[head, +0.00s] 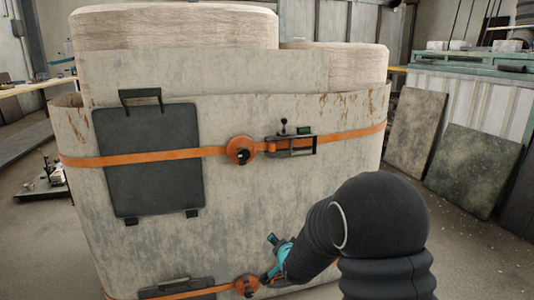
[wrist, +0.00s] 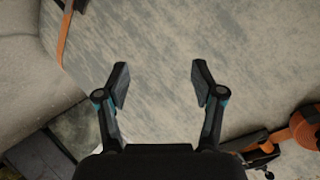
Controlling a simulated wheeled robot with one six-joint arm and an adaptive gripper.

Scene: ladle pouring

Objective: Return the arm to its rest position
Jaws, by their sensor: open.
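My arm, in a black ribbed sleeve, shows at the lower right of the head view and reaches down toward the front of a large worn grey casing (head: 330,200). My gripper (head: 268,262) is low in front of the casing, near the lower orange strap; its fingers show only in part there. In the wrist view my gripper (wrist: 160,82) is open, with its two dark fingers well apart and nothing between them. The casing's scuffed surface (wrist: 150,40) fills the view behind the fingers.
An upper orange strap (head: 190,154) with a round orange hub (head: 241,150) and a buckle (head: 290,146) crosses the casing. A dark hatch panel (head: 148,160) is on its left. Stone slabs (head: 480,168) lean at the right. Grey floor (head: 465,265) is open at lower right.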

